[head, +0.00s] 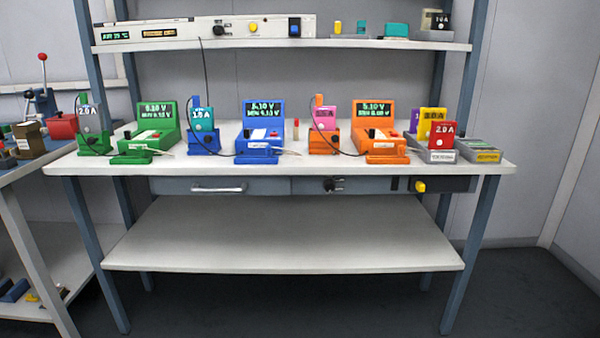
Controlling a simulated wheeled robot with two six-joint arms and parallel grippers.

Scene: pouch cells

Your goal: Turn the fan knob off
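Several knobs are in view, and I cannot read which one is labelled for the fan. On the pale control panel (180,30) on the upper shelf are a black knob (218,30) and a yellow knob or button (253,27). A black rocker switch with a blue part (295,26) is at the panel's right end. Under the bench top's front edge are a black knob (331,185) and a yellow knob (420,186) on a dark box. The settings of these knobs are too small to tell. Neither of my grippers is in view.
The white bench top (340,175) holds green, blue and orange testers (372,108) with coloured cell holders and cables. Grey trays with cells (440,152) stand at the right. A drawer handle (218,189) juts out below. The lower shelf (280,240) is empty.

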